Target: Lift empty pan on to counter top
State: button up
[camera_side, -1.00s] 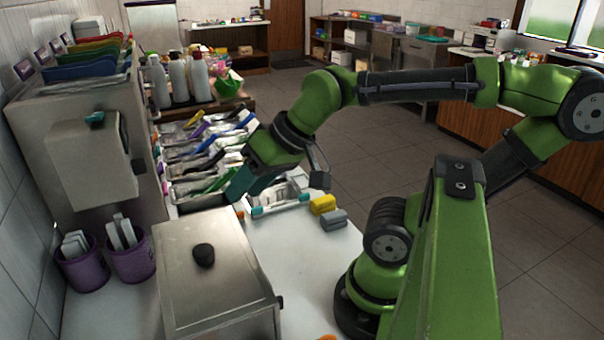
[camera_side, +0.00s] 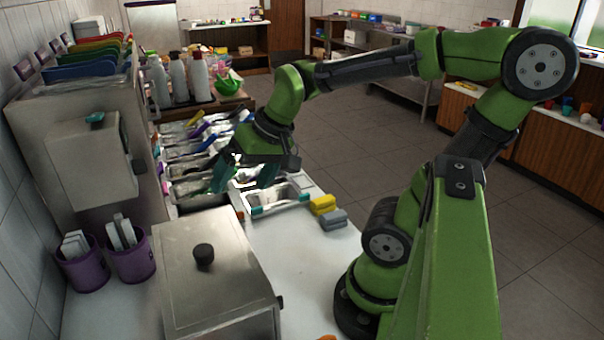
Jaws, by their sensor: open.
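My gripper (camera_side: 243,180) is open, with its two teal fingers spread apart and pointing down. It is over the front right part of the rows of topping pans. A metal pan (camera_side: 283,194) that looks empty is at the front right, on the pale counter top (camera_side: 300,250), with teal pieces at its near edge. The gripper is just left of and above this pan, and its right finger overlaps the pan's far left part in the picture. I cannot tell whether it touches. A dark pan or slot (camera_side: 202,204) shows at the front left of the rows, below the left finger.
A yellow block (camera_side: 321,204) and a grey block (camera_side: 334,219) lie right of the pan. A lidded steel box (camera_side: 215,270) stands in front. Purple cups (camera_side: 131,260) are at left, white bottles (camera_side: 178,78) behind. The counter right of the steel box is clear.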

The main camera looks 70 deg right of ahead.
jog(key=w+d+f+m+g, duration=0.2)
jog(key=w+d+m, duration=0.2)
jog(key=d, duration=0.3)
jog(key=m+g+h, duration=0.1)
jog(key=m+g, duration=0.3)
jog(key=m, duration=1.2)
send_over(272, 192)
jog(key=s+a, duration=0.2)
jog(key=a, duration=0.2)
notch_tip(272, 192, down, 5)
jog(key=shift+m, duration=0.3)
jog(key=shift+w+d+f, duration=0.1)
jog(key=shift+d+f, duration=0.05)
jog(key=shift+f, duration=8.2)
jog(key=shift+c, duration=0.4)
jog(key=c, duration=0.7)
